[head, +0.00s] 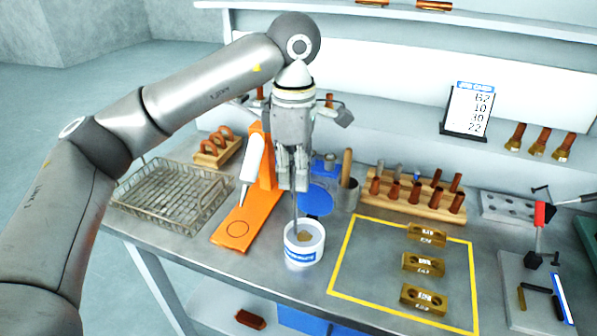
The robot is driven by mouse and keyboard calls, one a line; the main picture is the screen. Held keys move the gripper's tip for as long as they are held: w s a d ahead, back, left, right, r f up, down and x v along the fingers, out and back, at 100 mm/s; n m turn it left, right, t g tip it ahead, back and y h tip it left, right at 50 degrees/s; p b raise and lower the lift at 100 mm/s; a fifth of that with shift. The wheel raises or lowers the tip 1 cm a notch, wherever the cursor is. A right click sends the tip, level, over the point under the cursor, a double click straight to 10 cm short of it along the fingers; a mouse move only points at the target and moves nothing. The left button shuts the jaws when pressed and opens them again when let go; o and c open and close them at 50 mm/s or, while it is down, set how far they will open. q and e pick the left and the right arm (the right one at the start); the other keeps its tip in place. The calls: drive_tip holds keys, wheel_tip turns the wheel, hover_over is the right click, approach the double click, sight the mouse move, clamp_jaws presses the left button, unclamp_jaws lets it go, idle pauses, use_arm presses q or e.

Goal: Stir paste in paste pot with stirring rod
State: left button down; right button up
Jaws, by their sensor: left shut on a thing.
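The paste pot (301,257) is a small white tub with a blue label near the front edge of the metal bench. Tan paste (304,237) shows inside it. My left gripper (293,187) is above the pot, pointing down, shut on the thin grey stirring rod (295,212). The rod hangs roughly upright, and its lower end reaches into the pot's mouth. Its tip is hard to make out against the pot's inside. The upper part of the rod is hidden by the fingers. My right gripper is not in view.
An orange stand (241,220) is close left of the pot, with a wire basket (152,208) beyond it. A yellow-outlined area with brass blocks (423,264) is to the right. A wooden rack (372,205) of copper pieces and a grey cup (346,196) stand behind.

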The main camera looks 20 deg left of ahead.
use_arm(q)
drive_tip(key=shift+w+d, duration=0.2)
drive_tip(key=shift+w, duration=0.55)
idle(1.9)
drive_tip(key=shift+d, duration=0.15)
drive_tip(key=shift+s+d+r, duration=0.1)
drive_tip(key=shift+s+d, duration=0.55)
wheel_tip(320, 180, up, 7)
drive_tip(key=p, duration=0.5)
idle(1.0)
